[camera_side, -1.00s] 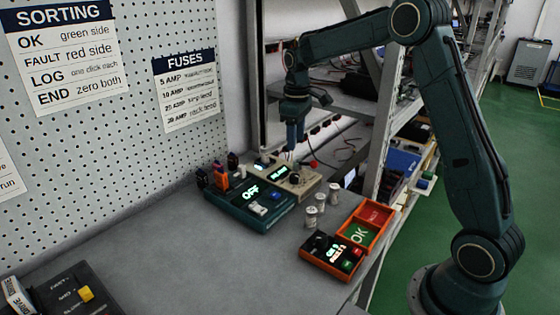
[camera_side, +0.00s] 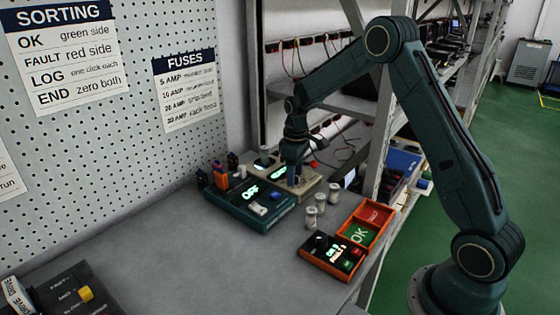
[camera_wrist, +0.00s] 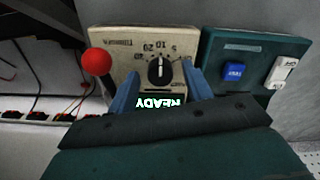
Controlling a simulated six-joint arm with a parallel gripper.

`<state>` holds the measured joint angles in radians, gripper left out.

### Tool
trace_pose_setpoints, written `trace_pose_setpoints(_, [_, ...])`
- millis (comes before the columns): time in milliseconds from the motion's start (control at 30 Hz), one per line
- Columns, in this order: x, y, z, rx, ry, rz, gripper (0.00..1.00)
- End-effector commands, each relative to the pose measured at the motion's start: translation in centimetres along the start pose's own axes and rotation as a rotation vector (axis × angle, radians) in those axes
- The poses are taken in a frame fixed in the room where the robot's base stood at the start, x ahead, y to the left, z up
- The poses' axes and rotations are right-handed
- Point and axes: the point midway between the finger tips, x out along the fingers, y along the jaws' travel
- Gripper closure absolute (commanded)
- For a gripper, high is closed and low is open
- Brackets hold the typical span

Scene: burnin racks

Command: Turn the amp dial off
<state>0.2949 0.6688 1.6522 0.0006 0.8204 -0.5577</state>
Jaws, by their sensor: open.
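The amp dial (camera_wrist: 160,71) is a black round knob with a white line, on a beige box (camera_wrist: 110,40) with numbers including 5, 10 and 20. The line lies nearly vertical in the wrist view; I cannot tell which end is the pointer. A green display reading READY (camera_wrist: 161,102) shows upside down below the dial. My gripper (camera_wrist: 161,76) is open, with one blue finger on each side of the dial; contact is not clear. In the side view my gripper (camera_side: 293,180) is down at the beige box (camera_side: 312,187) and hides the dial.
A red ball knob (camera_wrist: 97,62) is close left of the fingers in the wrist view. A teal tester (camera_side: 265,222) with an OFF display adjoins the beige box. White cylinders (camera_side: 311,217) and an orange sorting tray (camera_side: 345,240) stand nearby.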

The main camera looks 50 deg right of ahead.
Motion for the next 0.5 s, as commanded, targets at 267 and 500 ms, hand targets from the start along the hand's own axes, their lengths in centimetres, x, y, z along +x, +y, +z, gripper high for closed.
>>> trace_pose_setpoints(267, [0.08,0.0,0.0,0.0,0.0,0.0,0.52])
trace_pose_setpoints(500, [0.06,0.01,-0.01,0.0,0.0,0.0,0.95])
